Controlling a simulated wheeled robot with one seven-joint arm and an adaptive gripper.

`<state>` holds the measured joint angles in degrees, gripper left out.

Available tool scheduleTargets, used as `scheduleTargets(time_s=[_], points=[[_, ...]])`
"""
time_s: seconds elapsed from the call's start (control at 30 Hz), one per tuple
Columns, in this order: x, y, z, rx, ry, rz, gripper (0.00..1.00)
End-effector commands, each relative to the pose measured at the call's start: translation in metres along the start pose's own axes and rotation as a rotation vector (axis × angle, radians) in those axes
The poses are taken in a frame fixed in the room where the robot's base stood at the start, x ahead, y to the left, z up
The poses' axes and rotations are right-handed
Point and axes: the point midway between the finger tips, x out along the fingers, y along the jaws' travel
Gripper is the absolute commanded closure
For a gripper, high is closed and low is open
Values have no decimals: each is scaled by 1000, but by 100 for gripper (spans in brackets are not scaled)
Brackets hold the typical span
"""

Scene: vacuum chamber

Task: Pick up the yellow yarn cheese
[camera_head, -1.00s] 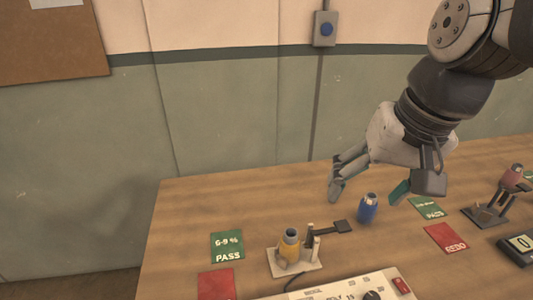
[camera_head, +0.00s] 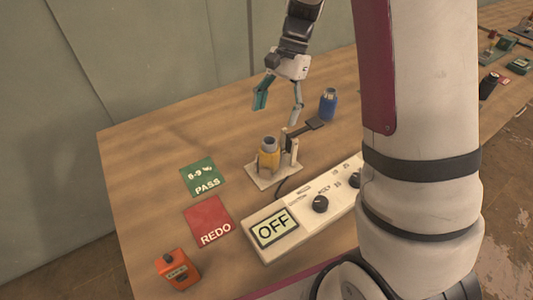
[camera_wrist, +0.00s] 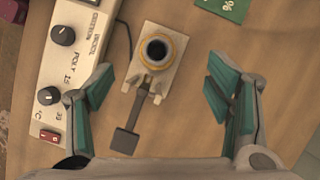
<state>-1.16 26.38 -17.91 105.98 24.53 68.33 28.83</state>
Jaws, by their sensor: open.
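The yellow yarn cheese (camera_head: 268,160) stands upright on a small white stand (camera_head: 259,180) with a dark lever on it. In the wrist view the cheese (camera_wrist: 158,50) is seen from above as a yellow ring with a dark hollow core, on the pale stand (camera_wrist: 147,88). My gripper (camera_head: 280,104) is open and empty, pointing down above the table just behind the stand. In the wrist view its teal-padded fingers (camera_wrist: 160,95) are spread to either side of the stand, apart from the cheese.
A blue yarn cheese (camera_head: 328,104) stands behind the stand. A control box reading OFF (camera_head: 262,229) lies in front. A green PASS card (camera_head: 203,176), a red REDO card (camera_head: 210,221) and an orange device (camera_head: 177,269) are to the left. My arm hides the table's right part.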

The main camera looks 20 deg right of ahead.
Motion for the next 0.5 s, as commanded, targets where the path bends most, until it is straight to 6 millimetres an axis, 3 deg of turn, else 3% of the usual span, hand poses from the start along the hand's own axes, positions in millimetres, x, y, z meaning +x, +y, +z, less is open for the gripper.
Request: scheduleTargets(time_s=[0.3,0.5], points=[[58,2,1,-1,-3,4,27],[76,1,0,-2,0,2,27]])
